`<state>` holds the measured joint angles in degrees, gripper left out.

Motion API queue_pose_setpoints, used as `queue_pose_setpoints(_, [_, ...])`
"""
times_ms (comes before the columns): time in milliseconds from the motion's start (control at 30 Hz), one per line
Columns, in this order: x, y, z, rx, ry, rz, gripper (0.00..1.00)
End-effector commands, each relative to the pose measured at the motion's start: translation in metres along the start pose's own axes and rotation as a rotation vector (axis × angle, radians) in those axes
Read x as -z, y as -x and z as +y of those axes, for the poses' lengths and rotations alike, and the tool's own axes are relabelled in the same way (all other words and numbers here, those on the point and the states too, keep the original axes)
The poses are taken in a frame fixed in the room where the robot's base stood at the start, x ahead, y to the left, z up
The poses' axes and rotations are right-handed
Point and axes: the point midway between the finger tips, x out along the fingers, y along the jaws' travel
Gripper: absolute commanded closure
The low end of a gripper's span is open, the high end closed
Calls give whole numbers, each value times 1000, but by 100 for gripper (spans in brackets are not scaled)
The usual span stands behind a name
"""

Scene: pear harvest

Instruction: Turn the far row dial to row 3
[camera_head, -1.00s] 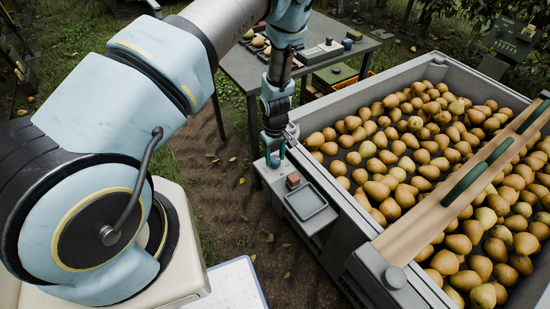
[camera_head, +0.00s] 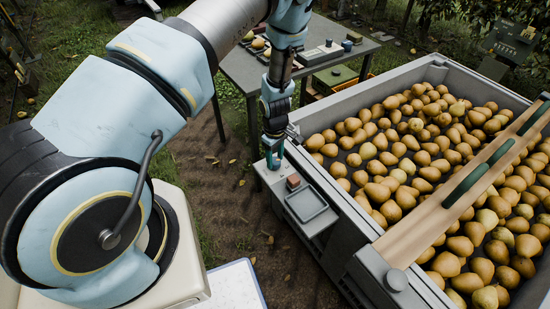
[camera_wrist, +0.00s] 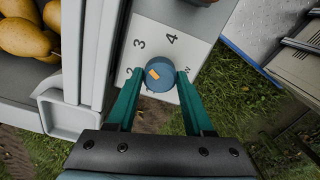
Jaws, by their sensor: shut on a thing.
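The dial (camera_wrist: 158,84) is a round blue-grey knob with an orange mark on its upper left part. It sits on a pale panel (camera_wrist: 190,22) printed with 3 and 4. A partly covered figure lies left of the knob and a letter right of it. The orange mark points up and left, toward the side of the 3; its exact setting is hard to tell. My gripper (camera_wrist: 161,75) has its teal fingers on both sides of the knob, shut on it.
A large grey bin (camera_head: 352,228) full of pears stands right of the panel, with a wooden board (camera_head: 415,226) across it. A table (camera_head: 240,70) stands behind.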

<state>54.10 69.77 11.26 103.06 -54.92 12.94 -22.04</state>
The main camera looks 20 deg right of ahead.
Motion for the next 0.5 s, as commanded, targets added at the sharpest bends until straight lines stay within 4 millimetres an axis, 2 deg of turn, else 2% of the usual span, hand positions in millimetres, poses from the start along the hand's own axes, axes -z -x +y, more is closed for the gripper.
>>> queue_pose_setpoints(67, [0, 1, 1, -1, -1, -1, 100])
queue_pose_setpoints(100, [0, 1, 1, -1, -1, -1, 47])
queue_pose_setpoints(367, [0, 0, 0, -1, -1, 0, 18])
queue_pose_setpoints(500, [0, 0, 0, 0, -1, 0, 18])
